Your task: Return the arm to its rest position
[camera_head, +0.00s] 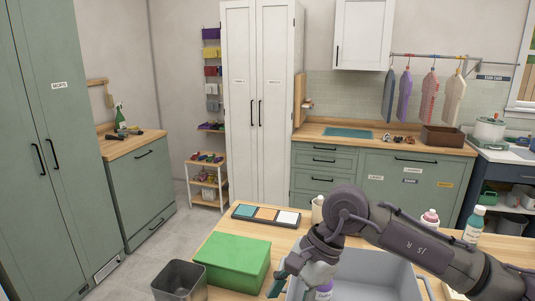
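My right arm comes in from the right side of the head view and reaches over a grey bin (385,265) on the wooden table. My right gripper (284,277) points down and to the left at the bin's left end, beside the green box. Its fingertips are small and partly lost against the things below, so I cannot tell if it is open or shut. A purple-labelled bottle (324,291) shows just under the wrist. My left arm and gripper are not in view.
Cabinets stand behind. Open floor (185,235) lies to the left.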

